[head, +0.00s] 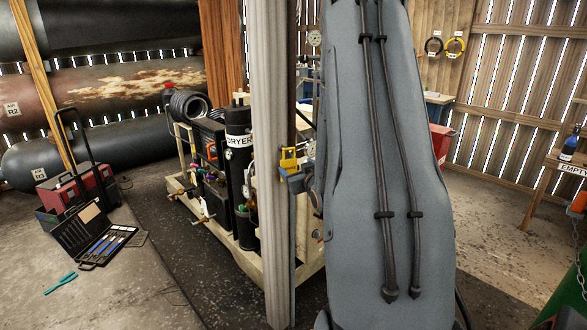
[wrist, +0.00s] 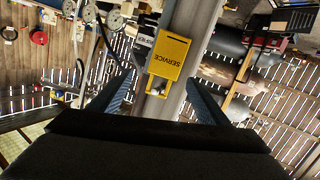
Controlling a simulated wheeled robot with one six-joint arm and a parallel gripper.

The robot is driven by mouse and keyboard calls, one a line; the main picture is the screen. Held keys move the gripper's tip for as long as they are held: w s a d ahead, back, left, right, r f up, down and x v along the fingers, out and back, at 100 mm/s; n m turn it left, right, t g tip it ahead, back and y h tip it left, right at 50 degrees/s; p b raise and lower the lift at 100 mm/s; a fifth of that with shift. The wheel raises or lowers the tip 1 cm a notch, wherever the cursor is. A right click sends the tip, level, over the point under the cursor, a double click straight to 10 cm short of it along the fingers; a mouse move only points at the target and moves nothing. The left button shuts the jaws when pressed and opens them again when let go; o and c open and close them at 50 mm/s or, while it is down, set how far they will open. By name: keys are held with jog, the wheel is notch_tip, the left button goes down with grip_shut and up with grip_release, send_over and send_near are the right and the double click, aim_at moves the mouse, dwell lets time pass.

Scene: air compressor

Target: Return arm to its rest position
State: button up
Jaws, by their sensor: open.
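My gripper (wrist: 160,78) shows in the wrist view with its two dark fingers spread wide apart and nothing pressed between them. A yellow tag or lock marked SERVICE (wrist: 170,55) appears upside down beyond the fingertips, in front of a grey post. It shows apart from both fingers. In the head view a yellow lock-like piece (head: 288,160) is at the grey post (head: 270,110). My large grey arm fills the middle right of the head view and hides much of what is behind it. I cannot clearly make out the fingers there.
A black cylinder marked DRYER (head: 239,160) stands among equipment on a wooden-framed skid (head: 245,262) left of the post. An open tool case (head: 95,238) and teal pliers (head: 60,283) lie on the floor at left. A table (head: 567,160) stands at far right. Floor at right is largely clear.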

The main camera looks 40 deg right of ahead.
jog(key=shift+v, duration=0.8)
jog(key=s+a+f+n+g+y, duration=0.1)
jog(key=a+f+g+y, duration=0.15)
jog(key=a, duration=0.65)
jog(key=s+a+f+g+y, duration=0.15)
jog(key=a+g, duration=0.25)
jog(key=a, duration=0.5)
jog(key=s+a+f+n+g+y, duration=0.1)
jog(key=s+a+g, duration=0.6)
jog(key=s+a, duration=1)
jog(key=shift+s+f+y, duration=0.25)
jog(key=shift+s+y, duration=0.15)
jog(key=shift+s, duration=0.35)
